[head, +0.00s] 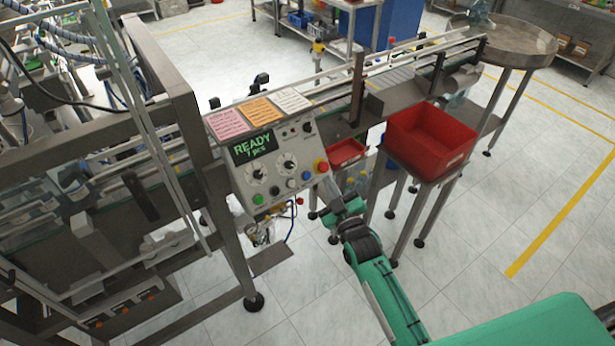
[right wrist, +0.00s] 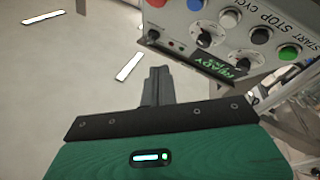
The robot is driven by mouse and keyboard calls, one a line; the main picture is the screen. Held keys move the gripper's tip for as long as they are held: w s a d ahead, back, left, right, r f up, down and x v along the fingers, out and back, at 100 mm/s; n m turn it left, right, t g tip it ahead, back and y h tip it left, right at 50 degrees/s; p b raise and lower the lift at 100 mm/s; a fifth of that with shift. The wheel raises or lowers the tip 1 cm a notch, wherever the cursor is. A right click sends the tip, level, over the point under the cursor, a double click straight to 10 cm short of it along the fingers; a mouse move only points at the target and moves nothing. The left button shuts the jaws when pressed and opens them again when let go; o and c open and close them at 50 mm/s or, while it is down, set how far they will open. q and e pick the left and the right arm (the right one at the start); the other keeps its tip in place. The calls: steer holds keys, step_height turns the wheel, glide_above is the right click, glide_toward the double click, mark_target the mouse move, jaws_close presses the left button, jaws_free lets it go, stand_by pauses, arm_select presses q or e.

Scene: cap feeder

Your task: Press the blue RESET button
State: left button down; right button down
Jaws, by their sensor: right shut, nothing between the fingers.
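The blue button (head: 306,176) sits on the sloped control panel (head: 240,178), at the right end of its lower row, just left of a red mushroom button on a yellow base (head: 321,166). The right wrist view shows the panel upside down, with the blue button (right wrist: 195,5) at the top edge. My right gripper (head: 324,184) is shut and empty, close to the panel's lower right corner, to the right of and below the blue button. Its fingertips (right wrist: 158,70) appear apart from the button. The RESET label is not readable. My left gripper is not in view.
White (head: 291,183), black (head: 274,190) and green (head: 258,199) buttons share the row. The display (head: 252,147) reads READY. A small red tray (head: 346,152) and a large red bin (head: 432,137) stand to the right. Metal frame posts stand left of the panel.

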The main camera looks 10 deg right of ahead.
mark_target(307, 176)
steer(key=shift+w+a+f+b, duration=0.4)
steer(key=shift+w+f+b, duration=0.4)
steer(key=shift+w+b, duration=0.25)
steer(key=shift+w+a+f+b, duration=0.4)
steer(key=shift+w+f+b, duration=0.5)
steer(key=shift+w, duration=0.25)
steer(key=shift+w+a+f+b, duration=0.4)
steer(key=shift+w+f+b, duration=0.35)
steer(key=shift+w+b, duration=0.35)
steer(key=shift+w+a+f, duration=0.1)
steer(key=shift+w+f, duration=0.1)
steer(key=shift+w, duration=0.1)
steer(key=shift+w+a+f+b, duration=0.1)
steer(key=shift+w+f+b, duration=0.2)
steer(key=shift+b, duration=0.15)
steer(key=shift+r, duration=0.1)
steer(key=shift+s+d+r+p, duration=0.2)
steer(key=shift+s+r+p, duration=0.25)
steer(key=shift+s+p, duration=0.3)
steer(key=shift+w, duration=0.1)
